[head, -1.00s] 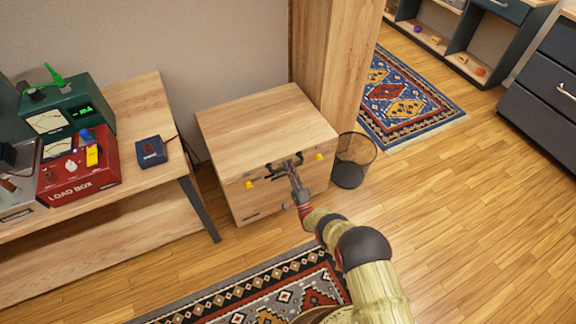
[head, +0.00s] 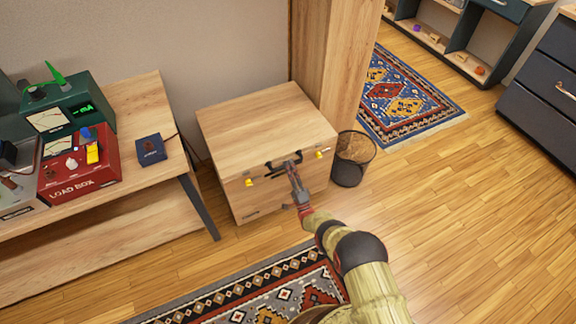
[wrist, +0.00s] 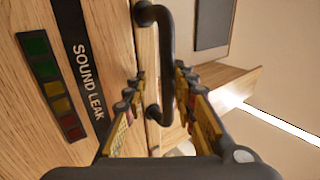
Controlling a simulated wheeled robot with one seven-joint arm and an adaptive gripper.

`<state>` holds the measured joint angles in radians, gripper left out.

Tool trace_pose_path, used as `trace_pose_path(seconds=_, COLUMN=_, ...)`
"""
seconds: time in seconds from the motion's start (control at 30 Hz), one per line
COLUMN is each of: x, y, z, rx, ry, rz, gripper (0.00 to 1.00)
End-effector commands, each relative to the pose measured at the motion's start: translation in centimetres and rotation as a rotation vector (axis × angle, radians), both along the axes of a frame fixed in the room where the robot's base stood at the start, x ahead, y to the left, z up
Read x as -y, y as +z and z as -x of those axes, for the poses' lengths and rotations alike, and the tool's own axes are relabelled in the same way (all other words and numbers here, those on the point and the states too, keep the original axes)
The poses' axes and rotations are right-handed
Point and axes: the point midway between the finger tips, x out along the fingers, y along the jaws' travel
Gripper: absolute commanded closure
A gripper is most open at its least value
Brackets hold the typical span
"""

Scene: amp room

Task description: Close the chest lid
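The wooden chest (head: 262,125) stands on the floor between the bench and a wooden post. Its lid (head: 265,112) lies flat on top and looks shut or nearly shut; a small gap cannot be ruled out. Yellow latches (head: 320,154) sit on the front, with a dark handle between them. My gripper (head: 289,166) is at this front handle. In the wrist view, the black handle (wrist: 167,45) lies between the fingers of my gripper (wrist: 160,78), which are apart. Whether a finger touches it cannot be told.
A wire bin (head: 354,160) stands close to the chest's right side. The bench (head: 150,105) with a red load box (head: 75,165) is at left. A patterned rug (head: 270,290) lies in front. The wooden floor to the right is clear. The wrist view shows a "SOUND LEAK" label (wrist: 85,70).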

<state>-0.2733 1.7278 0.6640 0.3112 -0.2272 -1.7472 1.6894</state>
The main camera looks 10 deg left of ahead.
Motion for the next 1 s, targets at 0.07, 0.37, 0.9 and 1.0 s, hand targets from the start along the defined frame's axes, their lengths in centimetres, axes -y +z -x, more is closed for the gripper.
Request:
trace_pose_path(seconds=0.07, x=0.1, y=-0.7, z=0.2, rx=-0.013, ry=0.0, rz=0.004, gripper=0.78)
trace_pose_path(seconds=0.37, x=-0.1, y=-0.1, z=0.0, rx=-0.002, ry=0.002, rz=0.001, gripper=0.71)
trace_pose_path(seconds=0.9, x=1.3, y=-1.7, z=2.2, rx=0.002, ry=0.002, rz=-0.001, gripper=0.71)
trace_pose_path(seconds=1.0, x=2.2, y=-3.0, z=3.7, rx=-0.001, ry=0.002, rz=0.001, gripper=0.71)
